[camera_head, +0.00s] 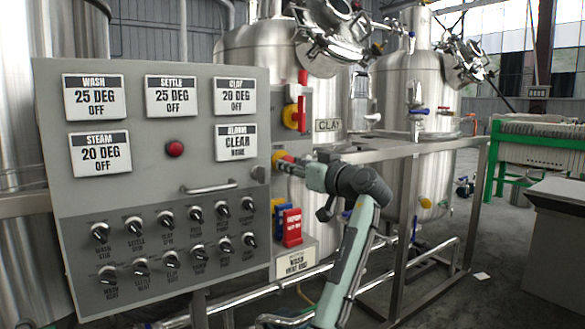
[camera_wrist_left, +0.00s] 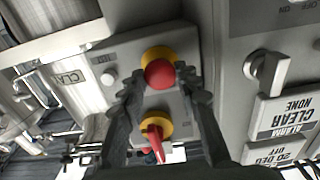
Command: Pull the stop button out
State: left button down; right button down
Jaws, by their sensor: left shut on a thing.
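The stop button (camera_wrist_left: 160,73) is a round red knob on a yellow base on the panel's narrow side face. In the head view the stop button (camera_head: 279,157) shows only as red and yellow at the tip of my left gripper (camera_head: 289,161). My left gripper (camera_wrist_left: 161,82) has one finger on each side of the red knob in the wrist view and is shut on it. Part of the knob and base is hidden by the fingers in the head view. My right gripper is not in view.
A red and yellow rotary switch (camera_head: 294,116) sits just above the button. Blue and red tags (camera_head: 291,226) hang below it. The grey control panel (camera_head: 190,212) with displays, knobs and a handle stands left. A metal frame rail (camera_head: 420,148) and steel tanks stand behind my arm.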

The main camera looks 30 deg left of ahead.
pick_arm(q)
jog(key=c, duration=1.1)
grip_release()
jog(key=shift+d, duration=0.15)
jog(key=shift+o, duration=0.2)
jog(key=shift+s+d, duration=0.1)
jog(key=v, duration=1.1)
jog(key=shift+s+d, duration=0.15)
jog(key=shift+d, duration=0.2)
jog(key=shift+f, duration=0.1)
